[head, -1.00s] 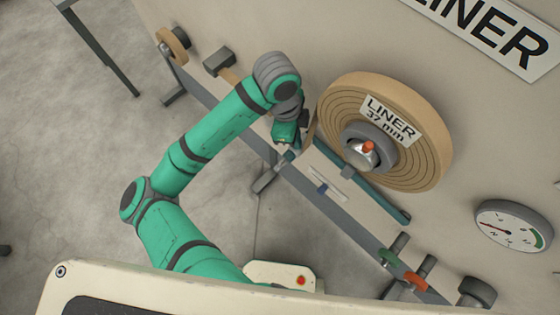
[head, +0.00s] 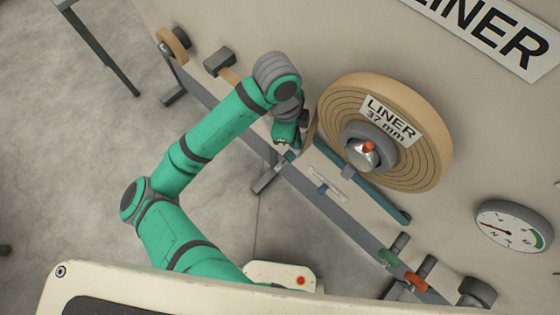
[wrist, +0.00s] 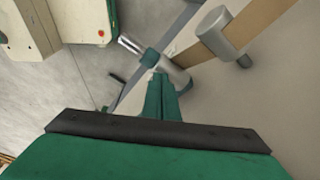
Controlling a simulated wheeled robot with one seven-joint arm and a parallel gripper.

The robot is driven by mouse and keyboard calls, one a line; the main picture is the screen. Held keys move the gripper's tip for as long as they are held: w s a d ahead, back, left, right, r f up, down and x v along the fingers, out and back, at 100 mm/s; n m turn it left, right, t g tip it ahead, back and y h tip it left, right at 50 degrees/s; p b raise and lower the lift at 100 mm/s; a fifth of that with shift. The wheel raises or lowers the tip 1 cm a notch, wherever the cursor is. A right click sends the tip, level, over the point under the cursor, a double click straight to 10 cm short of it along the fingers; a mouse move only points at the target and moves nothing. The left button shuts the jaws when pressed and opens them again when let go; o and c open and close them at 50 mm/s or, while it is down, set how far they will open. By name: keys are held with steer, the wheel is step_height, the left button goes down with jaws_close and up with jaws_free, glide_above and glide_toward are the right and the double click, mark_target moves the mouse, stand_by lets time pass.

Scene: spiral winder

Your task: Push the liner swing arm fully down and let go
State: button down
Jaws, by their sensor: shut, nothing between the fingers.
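The liner swing arm (head: 362,180) is a teal bar that slopes below the liner roll on the machine's face. Its upper left end is partly hidden by my gripper. A short metal handle with a teal collar (wrist: 148,55) shows in the wrist view just beyond my fingertips, beside a grey cylinder (wrist: 176,76). My gripper (head: 286,147) is shut and empty, close to that end. In the wrist view its fingers (wrist: 160,82) overlap the grey cylinder; I cannot tell whether they touch it.
The tan liner roll (head: 425,115) sits right of my gripper. A tan strip runs past a grey roller (wrist: 215,35) in the wrist view. A round gauge (head: 514,229) and green and red-tipped pegs (head: 414,280) are lower right. Bare floor (head: 90,150) lies left.

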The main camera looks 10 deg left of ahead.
mark_target(294, 154)
steer(key=shift+w+f, duration=0.1)
steer(key=shift+f, duration=3.85)
steer(key=shift+a+f, duration=0.1)
steer(key=shift+f, duration=0.8)
step_height(294, 154, down, 3)
steer(key=shift+r, duration=7.7)
